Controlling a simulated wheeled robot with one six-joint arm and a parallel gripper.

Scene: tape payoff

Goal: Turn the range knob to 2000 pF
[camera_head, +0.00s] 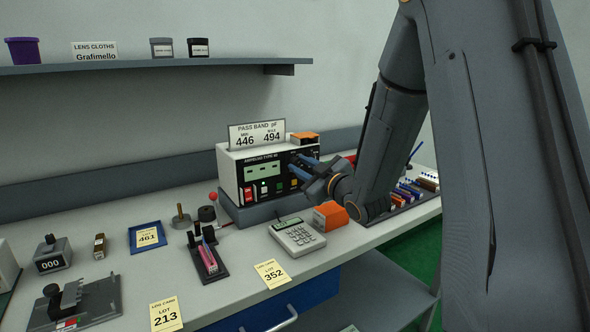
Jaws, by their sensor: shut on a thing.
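The meter (226,177), a white box with a black front panel and a green display (263,172), stands on a grey plinth at the back of the bench. My gripper (301,172) reaches in from the right, at the right part of the meter's front panel. It is shut on the range knob there. The knob is hidden behind the fingers, so its setting cannot be read. A red switch (248,194) shows at the panel's lower left. A card (257,134) on top reads PASS BAND pF, 446 and 494.
Trays with small parts lie at right. A shelf (150,68) hangs above left.

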